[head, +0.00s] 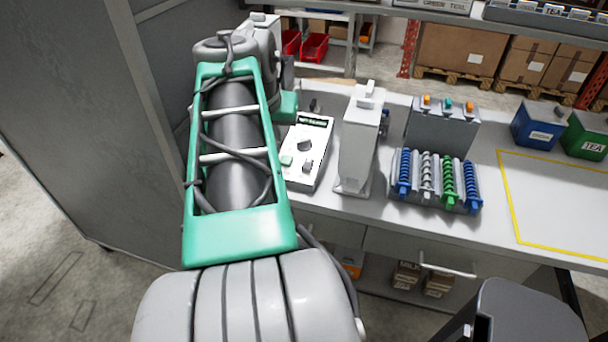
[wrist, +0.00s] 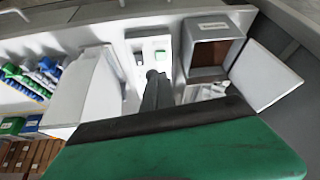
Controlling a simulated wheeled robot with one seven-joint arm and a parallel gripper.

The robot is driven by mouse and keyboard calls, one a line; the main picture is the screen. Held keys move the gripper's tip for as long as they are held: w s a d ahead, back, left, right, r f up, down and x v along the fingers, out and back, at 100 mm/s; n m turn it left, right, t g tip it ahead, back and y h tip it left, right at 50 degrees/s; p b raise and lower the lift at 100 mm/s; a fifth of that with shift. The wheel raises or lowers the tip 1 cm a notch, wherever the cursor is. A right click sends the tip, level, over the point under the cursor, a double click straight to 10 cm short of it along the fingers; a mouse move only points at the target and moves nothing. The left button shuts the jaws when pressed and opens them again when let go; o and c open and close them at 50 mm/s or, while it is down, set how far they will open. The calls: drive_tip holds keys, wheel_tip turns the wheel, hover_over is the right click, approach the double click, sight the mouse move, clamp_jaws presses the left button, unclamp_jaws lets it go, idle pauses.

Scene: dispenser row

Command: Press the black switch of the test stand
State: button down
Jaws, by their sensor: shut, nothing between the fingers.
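The test stand (head: 322,128) is a pale panel with a dark label strip, left of the middle in the head view. Its small dark switch (head: 308,165) sits at the near edge, right of a green button (head: 286,160). In the wrist view the dark switch (wrist: 138,58) is left of the green button (wrist: 160,55). My gripper (wrist: 153,77) is shut and empty, its tips over the panel, just short of both in the picture. Whether it touches the panel I cannot tell. My arm hides most of the gripper in the head view.
A tall white dispenser (head: 360,140) stands close right of the panel, then a coil dispenser (head: 435,180). In the wrist view an open box (wrist: 208,50) with a swung-out door (wrist: 265,75) is close on the right. The yellow-outlined counter area (head: 560,205) is clear.

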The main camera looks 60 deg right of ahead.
drive_tip(key=shift+m+g, duration=0.3)
drive_tip(key=shift+m, duration=0.6)
drive_tip(key=s+d, duration=0.1)
drive_tip(key=s, duration=0.1)
drive_tip(key=s+d, duration=0.2)
drive_tip(key=shift+d+r, duration=0.1)
drive_tip(key=shift+r, duration=0.05)
hover_over(306, 166)
drive_tip(key=f, duration=0.8)
drive_tip(key=shift+s+a+f+p, duration=0.1)
drive_tip(key=shift+a+f+p, duration=0.3)
drive_tip(key=f, duration=0.2)
drive_tip(key=a+f, duration=0.1)
drive_tip(key=f, duration=0.1)
